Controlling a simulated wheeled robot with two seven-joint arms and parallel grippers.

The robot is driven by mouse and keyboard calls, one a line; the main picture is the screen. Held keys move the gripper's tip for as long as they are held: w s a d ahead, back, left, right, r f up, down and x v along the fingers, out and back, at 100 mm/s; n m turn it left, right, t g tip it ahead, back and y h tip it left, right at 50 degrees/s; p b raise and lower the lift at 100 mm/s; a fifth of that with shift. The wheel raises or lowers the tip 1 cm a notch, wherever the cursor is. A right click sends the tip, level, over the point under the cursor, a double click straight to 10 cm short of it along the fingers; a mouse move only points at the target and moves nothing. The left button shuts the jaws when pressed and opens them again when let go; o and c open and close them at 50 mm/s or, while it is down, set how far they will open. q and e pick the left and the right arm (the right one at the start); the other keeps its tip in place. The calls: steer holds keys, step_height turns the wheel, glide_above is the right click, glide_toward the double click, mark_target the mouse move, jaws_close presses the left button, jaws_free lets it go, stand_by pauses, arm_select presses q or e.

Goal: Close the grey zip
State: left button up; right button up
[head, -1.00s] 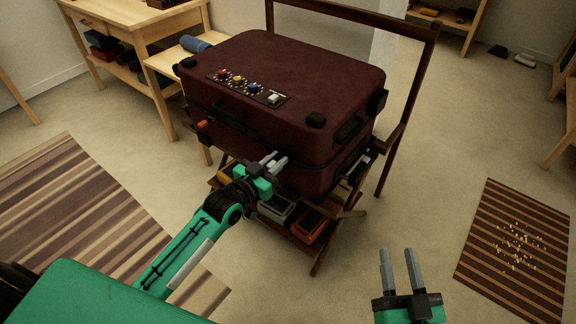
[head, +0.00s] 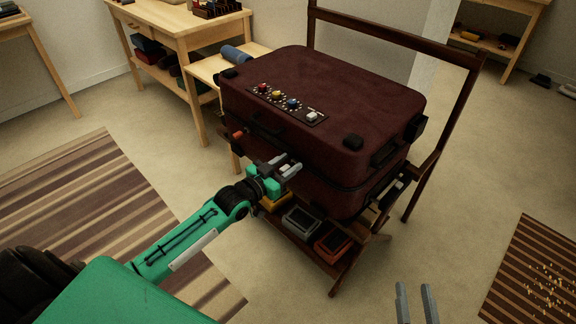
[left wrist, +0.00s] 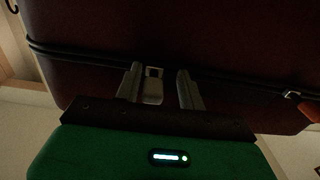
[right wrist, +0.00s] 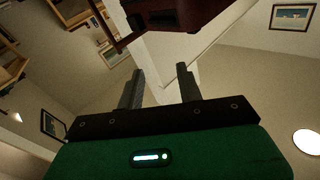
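The dark red suitcase (head: 330,95) lies shut-looking on a wooden rack, a dark seam running around its side. In the left wrist view a grey zip pull (left wrist: 152,88) sits on the seam (left wrist: 85,58) between the fingers of my left gripper (left wrist: 160,88), closer to the left finger. The fingers look apart; I cannot tell whether either touches the pull. In the head view my left gripper (head: 290,168) is at the suitcase's front side and hides the pull. An orange pull (head: 237,135) is further left on the seam. My right gripper (head: 416,303) is open and empty, low in the picture.
The rack's tall wooden frame (head: 470,100) rises behind the suitcase. Trays, one grey (head: 302,220) and one orange (head: 333,242), sit on the rack's lower shelf. A wooden table (head: 185,25) stands behind left. Striped rugs (head: 85,190) lie on otherwise open floor.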

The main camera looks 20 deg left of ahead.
arm_select(q)
steer(key=shift+d, duration=0.1)
steer(key=shift+s, duration=0.5)
steer(key=p+v, duration=0.1)
steer(key=v, duration=0.6)
steer(key=shift+s+a+r+p, duration=0.1)
steer(key=shift+s+a+p, duration=0.15)
steer(key=shift+s+p, duration=0.1)
glide_toward(280, 171)
steer(key=shift+s+a+p, duration=0.25)
steer(key=shift+s+p, duration=0.1)
arm_select(e)
steer(key=s+f+g+h, duration=0.1)
steer(key=s+f+g, duration=0.2)
steer(key=f+g, duration=0.2)
steer(key=shift+s+a+f+g, duration=0.15)
steer(key=shift+s+f+g, duration=0.2)
steer(key=shift+f, duration=0.8)
